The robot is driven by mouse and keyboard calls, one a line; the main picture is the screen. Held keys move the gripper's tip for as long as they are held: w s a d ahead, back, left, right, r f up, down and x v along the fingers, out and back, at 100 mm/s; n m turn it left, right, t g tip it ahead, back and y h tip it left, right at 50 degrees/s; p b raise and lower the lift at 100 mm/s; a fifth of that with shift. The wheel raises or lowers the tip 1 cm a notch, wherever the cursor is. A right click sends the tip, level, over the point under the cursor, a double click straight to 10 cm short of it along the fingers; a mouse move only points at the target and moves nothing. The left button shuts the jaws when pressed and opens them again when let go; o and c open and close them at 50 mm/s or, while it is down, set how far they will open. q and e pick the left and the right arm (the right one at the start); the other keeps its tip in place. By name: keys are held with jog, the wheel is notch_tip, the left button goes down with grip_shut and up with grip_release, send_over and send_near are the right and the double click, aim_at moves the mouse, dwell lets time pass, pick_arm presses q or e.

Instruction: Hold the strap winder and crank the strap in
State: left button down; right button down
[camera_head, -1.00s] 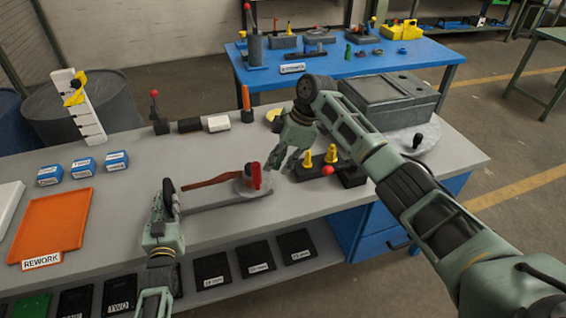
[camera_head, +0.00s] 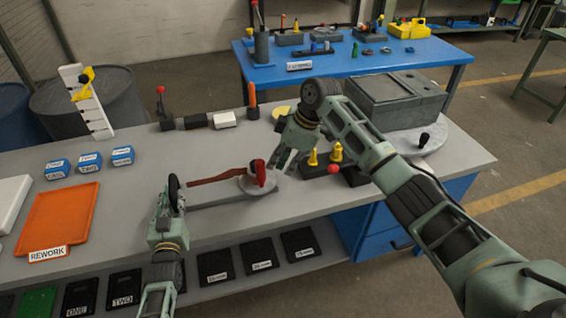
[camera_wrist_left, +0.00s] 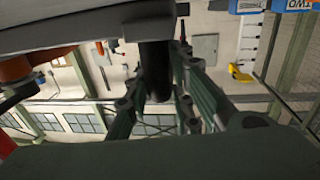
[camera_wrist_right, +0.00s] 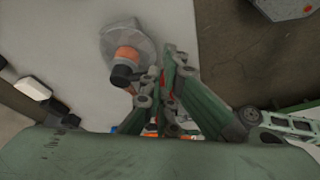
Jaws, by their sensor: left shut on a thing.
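The strap winder (camera_head: 215,197) is a long grey bar lying on the grey bench, with a round drum and a red crank part (camera_head: 259,173) at its right end. A brown-red strap (camera_head: 213,177) runs along it to the drum. My left gripper (camera_head: 174,197) is shut on the winder's black handle at the left end; the dark handle (camera_wrist_left: 156,70) shows between the fingers in the left wrist view. My right gripper (camera_head: 282,168) points down just right of the red crank part, looks slightly open, and appears empty. Contact with the crank is unclear.
Yellow-topped pegs (camera_head: 313,158) and a red knob (camera_head: 334,168) stand close right of my right gripper. A large grey box (camera_head: 395,98) is behind it. The orange tray (camera_head: 55,217) and blue boxes (camera_head: 88,163) are at left. The bench between is clear.

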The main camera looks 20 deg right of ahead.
jog(key=a+m+t+h, duration=0.2)
jog(key=a+m, duration=0.7)
jog(key=a, duration=0.1)
jog(key=w+a+m+h, duration=0.2)
jog(key=w+a+m, duration=0.4)
jog(key=w, duration=0.2)
jog(key=shift+a+t, duration=0.3)
jog(key=shift+t, duration=0.1)
jog(key=shift+w, duration=0.15)
dwell(0.5)
jog(key=shift+a, duration=0.1)
